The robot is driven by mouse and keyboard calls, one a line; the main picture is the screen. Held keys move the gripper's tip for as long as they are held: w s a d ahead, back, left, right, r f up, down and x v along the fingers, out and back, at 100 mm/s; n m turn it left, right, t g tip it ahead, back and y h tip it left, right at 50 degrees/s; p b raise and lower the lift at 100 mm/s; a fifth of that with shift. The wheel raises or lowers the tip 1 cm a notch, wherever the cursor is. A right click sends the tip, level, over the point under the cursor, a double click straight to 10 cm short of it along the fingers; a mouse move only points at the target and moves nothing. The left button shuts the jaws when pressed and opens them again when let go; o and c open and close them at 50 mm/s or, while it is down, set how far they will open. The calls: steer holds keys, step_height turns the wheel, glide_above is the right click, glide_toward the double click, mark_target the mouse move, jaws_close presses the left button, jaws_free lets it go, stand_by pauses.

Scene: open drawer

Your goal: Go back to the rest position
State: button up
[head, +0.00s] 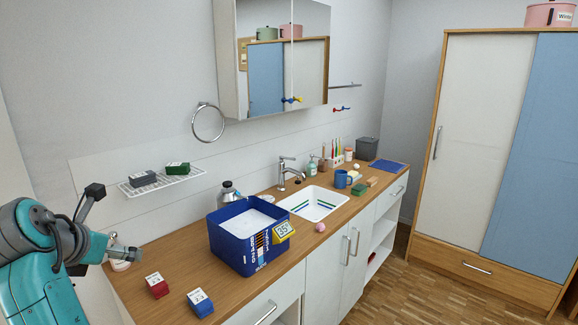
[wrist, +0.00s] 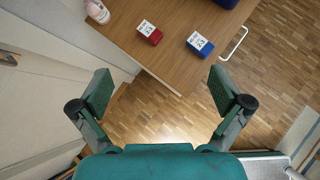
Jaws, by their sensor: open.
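My gripper (wrist: 159,75) shows in the wrist view with its two fingers spread wide apart and nothing between them. It hangs off the near end of the wooden counter (wrist: 135,48), with bare floor below and beyond the fingers. A red block (wrist: 150,33) and a blue block (wrist: 199,44), each with a white label, lie on the counter ahead of the fingers, apart from them. In the head view my arm is at the lower left, beside the counter's near end.
A blue bin (head: 232,252) stands on the counter (head: 172,257), with a pink ball (head: 320,227) and a sink (head: 312,205) beyond. A wall rack (head: 160,184) holds two boxes above. A whitish bottle (wrist: 97,12) stands near the counter's end. The wardrobe (head: 485,150) is far right.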

steer(key=w+d+f+m, duration=0.1)
steer(key=d+f+m, duration=0.1)
steer(key=d+f, duration=0.45)
steer(key=w+d+f+m, duration=0.15)
steer(key=d+f, duration=0.25)
steer(key=f, duration=0.6)
steer(key=w+d+f+m, duration=0.1)
steer(key=d+f+m, duration=0.3)
steer(key=f, duration=0.5)
steer(key=s+d+f+m+t+y, duration=0.1)
steer(key=s+d+f+m, duration=0.3)
steer(key=d+f, duration=0.45)
steer(key=s+d+f+m+t, duration=0.1)
steer(key=s+d+f+m, duration=0.1)
steer(key=s+d+f, duration=0.65)
steer(key=s+d+m+t, duration=0.1)
steer(key=s+d+m, duration=0.8)
steer(key=s+d, duration=0.75)
steer(key=s+d+r+m+t+h, duration=0.1)
steer(key=s+d+r+m, duration=0.2)
steer(key=s+r+m, duration=0.3)
steer(key=s+d+r+m+t, duration=0.1)
steer(key=s+d+r+m, duration=0.2)
steer(key=s, duration=1.1)
step_height(320, 180, up, 5)
steer(key=m, duration=0.3)
steer(key=shift+m+h, duration=0.35)
steer(key=shift+h, duration=0.05)
